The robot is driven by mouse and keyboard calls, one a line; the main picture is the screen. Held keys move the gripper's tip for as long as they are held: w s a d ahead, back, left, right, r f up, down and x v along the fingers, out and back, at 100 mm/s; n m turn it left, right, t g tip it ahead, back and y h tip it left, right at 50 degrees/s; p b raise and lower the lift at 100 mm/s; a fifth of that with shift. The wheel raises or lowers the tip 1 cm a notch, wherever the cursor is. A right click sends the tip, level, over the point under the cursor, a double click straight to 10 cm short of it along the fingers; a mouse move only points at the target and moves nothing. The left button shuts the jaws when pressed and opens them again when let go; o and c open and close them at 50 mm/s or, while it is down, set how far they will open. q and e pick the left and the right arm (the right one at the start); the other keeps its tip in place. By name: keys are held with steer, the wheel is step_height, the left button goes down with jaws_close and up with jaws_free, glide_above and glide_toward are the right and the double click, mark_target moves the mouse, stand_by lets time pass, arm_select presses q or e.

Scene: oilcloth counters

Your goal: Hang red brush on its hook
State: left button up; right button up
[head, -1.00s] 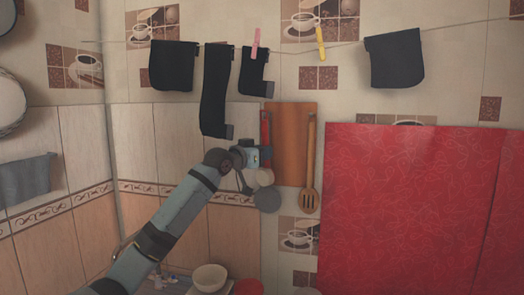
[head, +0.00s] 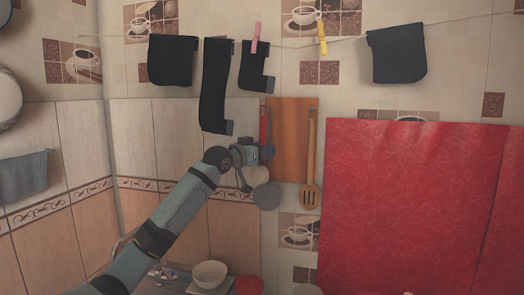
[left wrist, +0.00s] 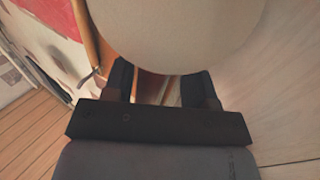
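A red upright handle (head: 264,123) hangs on the wall at the left edge of a wooden board in the head view. It may be the red brush, but its lower part is hidden behind my gripper and I cannot make out bristles. My left gripper (head: 252,154) is beside it, in front of the wall. In the left wrist view my left gripper (left wrist: 160,92) has its dark fingers apart, with reddish-brown and pale strips showing between them. A large pale round thing (left wrist: 175,30) close to that camera covers part of the view. I cannot make out a hook. My right gripper is not in view.
A wooden cutting board (head: 289,138), a slotted wooden spatula (head: 310,190) and a grey round utensil (head: 267,196) hang close by. Dark cloths (head: 215,85) hang on a line above. A red oilcloth panel (head: 405,210) stands at right. A bowl (head: 209,274) is below.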

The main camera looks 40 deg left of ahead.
arm_select(q)
steer(key=shift+s+d+r, duration=0.15)
steer(key=shift+s+d, duration=0.1)
steer(key=shift+s, duration=0.05)
steer(key=s+b, duration=0.4)
steer(key=s, duration=0.9)
steer(key=shift+s+a+f, duration=0.15)
steer(key=shift+a+f, duration=0.05)
steer(key=shift+a, duration=0.25)
